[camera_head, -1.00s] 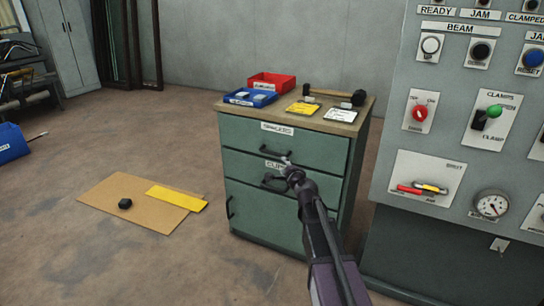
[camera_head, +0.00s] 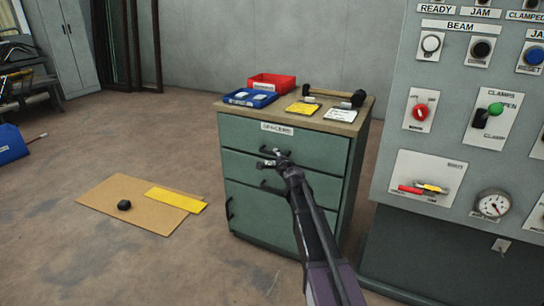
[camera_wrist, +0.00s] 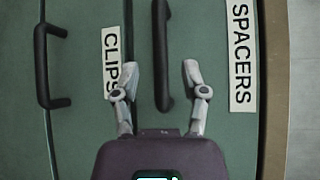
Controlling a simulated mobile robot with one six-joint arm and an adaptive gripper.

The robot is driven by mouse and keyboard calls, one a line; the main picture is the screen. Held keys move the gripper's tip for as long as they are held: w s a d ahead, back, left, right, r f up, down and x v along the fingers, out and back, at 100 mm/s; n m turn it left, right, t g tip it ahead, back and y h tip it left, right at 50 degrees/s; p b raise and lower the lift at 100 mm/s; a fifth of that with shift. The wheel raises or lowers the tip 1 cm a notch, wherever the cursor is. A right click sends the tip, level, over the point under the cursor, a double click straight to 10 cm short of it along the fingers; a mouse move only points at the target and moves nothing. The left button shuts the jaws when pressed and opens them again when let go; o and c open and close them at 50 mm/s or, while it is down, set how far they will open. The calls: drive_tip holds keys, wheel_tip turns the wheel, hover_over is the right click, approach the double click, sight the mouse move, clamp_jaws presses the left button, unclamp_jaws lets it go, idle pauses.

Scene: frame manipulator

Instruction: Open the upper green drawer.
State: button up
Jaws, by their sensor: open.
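The green cabinet's upper drawer (camera_head: 318,150), labelled SPACERS, is shut. Its black bar handle (camera_wrist: 162,45) runs up the middle of the wrist view, where the drawer fronts appear turned sideways. My gripper (camera_head: 282,155) is open at the upper drawer's front, partly covering its handle in the head view. In the wrist view my gripper's fingers (camera_wrist: 162,82) lie one on each side of the handle's line, near its lower end. I cannot tell how deep the handle sits between them, and no contact is clear.
The CLIPS drawer below, with its own handle (camera_wrist: 50,65), is shut. A red bin (camera_head: 272,82), a blue bin (camera_head: 249,97), a hammer (camera_head: 335,95) and cards lie on the cabinet top. A grey control panel (camera_head: 455,130) stands close on the right.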

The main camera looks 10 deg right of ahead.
sight(273, 154)
drive_tip(key=shift+x, duration=2.25)
clamp_jaws()
